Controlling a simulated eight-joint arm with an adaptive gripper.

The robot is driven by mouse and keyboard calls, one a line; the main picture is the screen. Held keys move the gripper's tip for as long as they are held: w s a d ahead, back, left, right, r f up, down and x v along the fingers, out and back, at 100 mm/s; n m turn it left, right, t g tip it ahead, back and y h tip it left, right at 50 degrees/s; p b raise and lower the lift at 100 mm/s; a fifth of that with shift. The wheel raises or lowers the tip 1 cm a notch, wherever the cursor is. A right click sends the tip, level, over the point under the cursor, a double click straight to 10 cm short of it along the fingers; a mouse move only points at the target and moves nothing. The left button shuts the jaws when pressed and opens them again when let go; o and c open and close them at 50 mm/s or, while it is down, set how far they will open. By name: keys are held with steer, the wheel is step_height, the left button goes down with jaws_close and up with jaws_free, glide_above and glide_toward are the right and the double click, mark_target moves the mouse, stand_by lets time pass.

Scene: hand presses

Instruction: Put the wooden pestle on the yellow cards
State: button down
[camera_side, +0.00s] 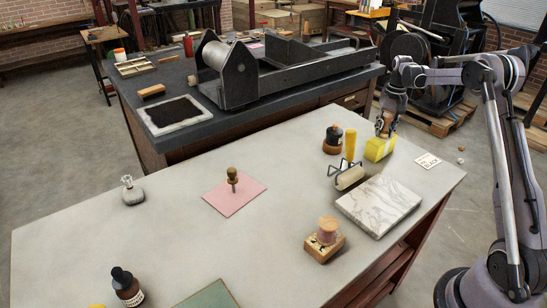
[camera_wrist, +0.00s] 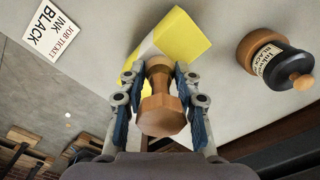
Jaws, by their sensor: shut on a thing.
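My gripper (camera_wrist: 160,95) is shut on the wooden pestle (camera_wrist: 161,115), a turned brown piece with a wide faceted end, between its blue-padded fingers. The yellow cards (camera_wrist: 187,38) are a yellow block with a pale band, just beyond the pestle in the wrist view. In the side view my gripper (camera_side: 385,122) is at the far right of the pale table, directly over the yellow cards (camera_side: 379,149). The pestle is mostly hidden by the fingers there. I cannot tell whether it touches the cards.
A black-lidded jar (camera_side: 333,139) stands left of the cards, with a yellow-handled roller (camera_side: 350,176) nearer. A "BLACK INK" job ticket (camera_side: 428,161) lies to the right. A marble slab (camera_side: 380,206), a wooden stamp (camera_side: 325,240) and a pink card (camera_side: 235,195) are also on the table.

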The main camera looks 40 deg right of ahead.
steer(key=c, duration=1)
jaws_free()
steer(key=shift+f, duration=0.15)
steer(key=shift+o, duration=0.2)
